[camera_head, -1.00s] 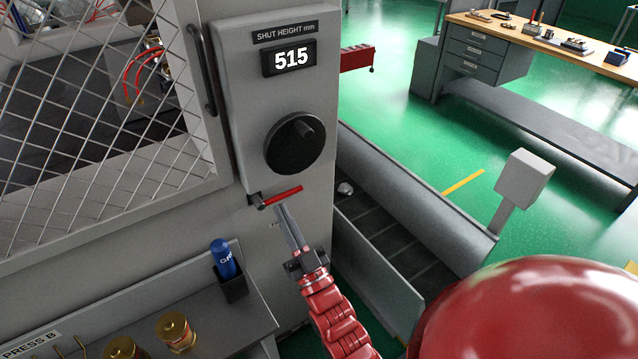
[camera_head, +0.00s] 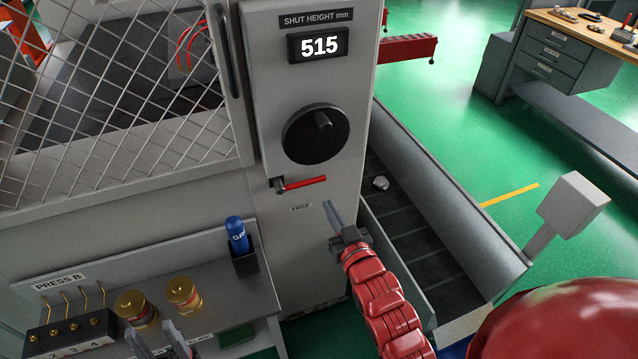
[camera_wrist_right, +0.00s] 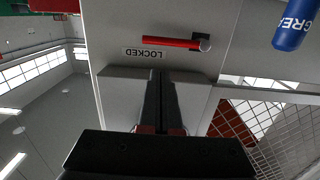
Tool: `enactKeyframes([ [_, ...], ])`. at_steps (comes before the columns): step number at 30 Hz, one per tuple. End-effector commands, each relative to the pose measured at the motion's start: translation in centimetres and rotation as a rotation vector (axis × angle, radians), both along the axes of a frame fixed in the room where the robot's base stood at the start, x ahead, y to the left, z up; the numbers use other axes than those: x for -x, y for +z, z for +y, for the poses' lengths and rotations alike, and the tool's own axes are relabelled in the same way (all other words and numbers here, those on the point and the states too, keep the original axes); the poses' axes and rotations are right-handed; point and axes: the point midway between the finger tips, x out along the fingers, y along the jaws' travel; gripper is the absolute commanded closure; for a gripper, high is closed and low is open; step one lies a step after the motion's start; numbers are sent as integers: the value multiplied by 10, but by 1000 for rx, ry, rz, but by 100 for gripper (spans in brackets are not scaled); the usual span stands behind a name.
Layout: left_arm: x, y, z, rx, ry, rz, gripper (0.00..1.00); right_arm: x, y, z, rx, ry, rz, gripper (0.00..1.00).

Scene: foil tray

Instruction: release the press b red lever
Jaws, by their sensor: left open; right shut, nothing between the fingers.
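The red lever (camera_head: 304,183) of press B sticks out to the right from its dark pivot, nearly level, below the black knob (camera_head: 315,134). A small label (camera_head: 300,207) sits under it, too small to read surely. In the right wrist view the lever (camera_wrist_right: 170,42) lies beyond the fingertips, beside an upside-down LOCKED label (camera_wrist_right: 144,53). My right gripper (camera_head: 331,208) is shut and empty, below and right of the lever's free end, apart from it. My left gripper (camera_head: 155,340) is open at the bottom left, partly cut off by the frame.
The shelf marked PRESS B (camera_head: 225,318) holds a blue grease tube (camera_head: 237,236) and brass parts (camera_head: 183,293). A wire mesh guard (camera_head: 130,140) is left of the panel. A grey chute (camera_head: 440,200) and a post with a box (camera_head: 573,203) stand at right.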

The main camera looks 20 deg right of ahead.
Motion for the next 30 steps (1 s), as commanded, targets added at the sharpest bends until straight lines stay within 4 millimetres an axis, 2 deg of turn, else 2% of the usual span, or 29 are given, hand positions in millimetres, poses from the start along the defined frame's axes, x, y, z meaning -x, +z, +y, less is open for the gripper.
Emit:
enactKeyframes([
  [5, 0, 2, 0, 0, 0, 0, 50, -14, 1, 1, 1, 1, -2, 100],
  [15, 0, 16, 0, 0, 0, 0, 50, -73, 1, 3, 0, 2, -4, 100],
  [18, 0, 19, 0, 0, 0, 0, 50, -85, -3, 3, 0, 1, 1, 100],
  [24, 0, 21, 0, 0, 0, 0, 50, -99, -2, 4, 1, 2, -6, 100],
  [30, 0, 21, 0, 0, 0, 0, 50, -100, -4, 4, 1, 1, -4, 100],
])
